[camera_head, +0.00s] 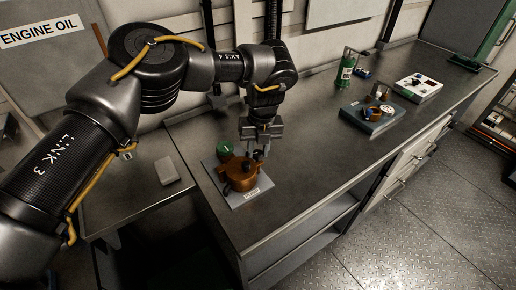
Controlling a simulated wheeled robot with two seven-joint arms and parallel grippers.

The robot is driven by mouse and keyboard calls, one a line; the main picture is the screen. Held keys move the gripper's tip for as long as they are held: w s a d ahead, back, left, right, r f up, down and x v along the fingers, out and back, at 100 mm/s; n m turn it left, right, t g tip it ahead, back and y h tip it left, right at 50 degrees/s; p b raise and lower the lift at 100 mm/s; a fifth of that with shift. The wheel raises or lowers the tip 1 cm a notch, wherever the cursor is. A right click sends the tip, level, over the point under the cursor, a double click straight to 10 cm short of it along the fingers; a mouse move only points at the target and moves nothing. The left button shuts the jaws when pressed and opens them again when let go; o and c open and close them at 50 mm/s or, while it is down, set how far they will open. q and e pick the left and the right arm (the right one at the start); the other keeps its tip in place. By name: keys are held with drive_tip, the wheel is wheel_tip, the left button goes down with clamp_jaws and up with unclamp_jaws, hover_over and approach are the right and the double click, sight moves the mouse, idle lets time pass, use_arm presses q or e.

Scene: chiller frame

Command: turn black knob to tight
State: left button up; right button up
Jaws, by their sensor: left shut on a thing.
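A copper-brown round fixture (240,174) stands on a grey plate (252,195) with a white label on the dark bench. A green round cap or knob (224,147) sits at its back left. My left gripper (259,153) points down at the back right of the fixture. Its fingers are shut on a small part there, which appears to be the black knob. The knob is hidden by the fingers, so its turn angle cannot be told. My right gripper is not in view.
A grey block (167,171) lies on the lower side table. The bench middle is clear.

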sight(261, 153)
use_arm(q)
drive_tip(key=shift+m, duration=1.5)
drive_tip(key=o, duration=1)
drive_tip(key=shift+c, duration=0.2)
wheel_tip(261, 153, up, 11)
drive_tip(key=b, duration=0.1)
drive_tip(key=shift+d+b, duration=0.4)
drive_tip(key=shift+d, duration=0.05)
drive_tip(key=shift+s, duration=0.1)
